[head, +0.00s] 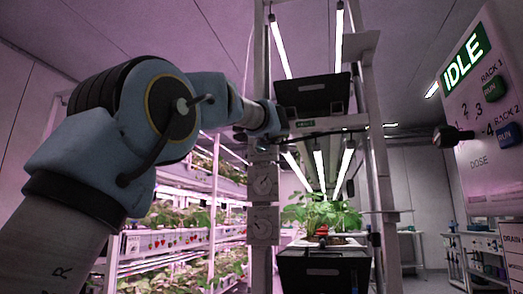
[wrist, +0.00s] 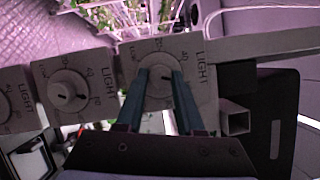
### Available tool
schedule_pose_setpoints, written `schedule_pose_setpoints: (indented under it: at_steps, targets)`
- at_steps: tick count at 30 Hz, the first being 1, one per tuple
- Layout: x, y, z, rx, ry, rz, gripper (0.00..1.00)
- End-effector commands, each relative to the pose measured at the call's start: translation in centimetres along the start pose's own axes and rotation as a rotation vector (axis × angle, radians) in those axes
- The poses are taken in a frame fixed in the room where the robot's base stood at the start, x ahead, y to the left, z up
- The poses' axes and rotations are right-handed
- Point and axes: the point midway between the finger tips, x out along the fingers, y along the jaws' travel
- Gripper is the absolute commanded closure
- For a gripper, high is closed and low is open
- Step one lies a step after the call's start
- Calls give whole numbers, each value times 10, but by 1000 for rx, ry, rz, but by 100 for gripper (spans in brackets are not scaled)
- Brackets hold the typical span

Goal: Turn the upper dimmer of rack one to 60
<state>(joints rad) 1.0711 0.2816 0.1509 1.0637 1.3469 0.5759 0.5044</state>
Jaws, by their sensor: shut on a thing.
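My gripper (head: 272,120) is at the upper part of the rack post in the head view, mostly hidden behind my own wrist. In the wrist view my gripper (wrist: 160,78) has its two teal fingers shut on the round knob of the upper dimmer (wrist: 160,94), one finger on each side. Its plate reads LIGHT, with LOW and 40 visible around the knob. The fingers cover part of the scale, and I cannot read the knob's setting. A middle dimmer (wrist: 68,92) sits beside it, also in the head view (head: 263,183). A lower dimmer (head: 262,225) is below that.
A black bin (head: 312,95) stands on the rack's upper shelf, right of the post. A lower black bin (head: 323,270) stands below the plants. A control panel (head: 485,110) at the right reads IDLE, with a protruding dark knob (head: 452,136). Strawberry shelves stand behind.

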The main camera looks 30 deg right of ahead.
Motion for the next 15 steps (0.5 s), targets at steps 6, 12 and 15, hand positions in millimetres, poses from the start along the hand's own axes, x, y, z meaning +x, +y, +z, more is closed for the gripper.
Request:
schedule_pose_setpoints:
  at_steps: [6, 12, 15]
  targets:
    - [0, 2, -1, 48, 2, -18, 100]
    - [0, 1, -1, 59, 2, -23, 100]
    - [0, 1, -1, 58, 2, -23, 100]
